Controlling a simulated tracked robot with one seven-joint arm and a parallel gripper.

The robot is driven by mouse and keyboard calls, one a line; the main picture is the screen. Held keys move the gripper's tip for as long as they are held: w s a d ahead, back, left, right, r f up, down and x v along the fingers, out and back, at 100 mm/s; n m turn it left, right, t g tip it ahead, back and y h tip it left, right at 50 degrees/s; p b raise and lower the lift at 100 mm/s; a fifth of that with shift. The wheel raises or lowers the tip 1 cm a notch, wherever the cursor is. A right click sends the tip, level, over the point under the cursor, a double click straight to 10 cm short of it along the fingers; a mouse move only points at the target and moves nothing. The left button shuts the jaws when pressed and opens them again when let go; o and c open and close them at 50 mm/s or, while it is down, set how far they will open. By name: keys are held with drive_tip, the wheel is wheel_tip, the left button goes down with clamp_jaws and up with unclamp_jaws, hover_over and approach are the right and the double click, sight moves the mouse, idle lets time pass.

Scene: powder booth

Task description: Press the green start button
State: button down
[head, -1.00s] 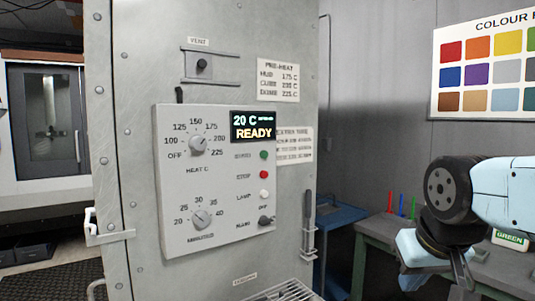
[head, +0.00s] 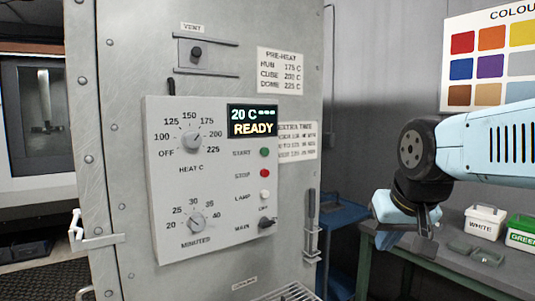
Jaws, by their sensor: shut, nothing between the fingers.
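The green start button (head: 265,153) is the top one in a column on the grey control panel (head: 170,240), beside the label START. A red stop button (head: 265,173) and a white lamp button (head: 265,194) sit below it. The display (head: 252,122) above reads 20 C and READY. My gripper (head: 430,255) is to the right of the panel, lower than the green button and well apart from it, pointing down. Its fingers are small and dark in this view, shut with nothing held.
Heat dial (head: 192,141), minutes dial (head: 197,222) and main switch (head: 266,222) share the panel. A dark handle (head: 311,210) stands at the cabinet's right edge. White (head: 485,221) and green-labelled (head: 523,233) tubs stand on the bench at right. The space between panel and gripper looks clear.

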sight(265, 151)
drive_tip(key=w+a+r+y, duration=0.1)
drive_tip(key=w+a+r, duration=0.2)
drive_tip(key=w+a, duration=0.2)
drive_tip(key=w+a+r+m+t+y, duration=0.1)
drive_tip(key=w+a+r, duration=0.3)
drive_tip(key=w, duration=0.7)
drive_tip(key=w+a+r+y, duration=0.1)
drive_tip(key=w+a+r, duration=0.3)
drive_tip(key=w+a, duration=0.2)
drive_tip(key=shift+w+a+r+t+y, duration=0.15)
drive_tip(key=shift+w+a+t+y, duration=0.2)
drive_tip(key=shift+w, duration=0.8)
drive_tip(key=shift+w, duration=0.1)
drive_tip(key=w+a, duration=0.1)
drive_tip(key=w, duration=0.1)
drive_tip(key=w+a, duration=0.3)
drive_tip(key=w, duration=0.2)
drive_tip(key=shift+a, duration=0.4)
drive_tip(key=shift+w+a, duration=0.5)
drive_tip(key=shift+w, duration=0.2)
idle(0.7)
drive_tip(key=shift+s, duration=0.1)
drive_tip(key=shift+s+d, duration=0.5)
drive_tip(key=shift+s, duration=0.15)
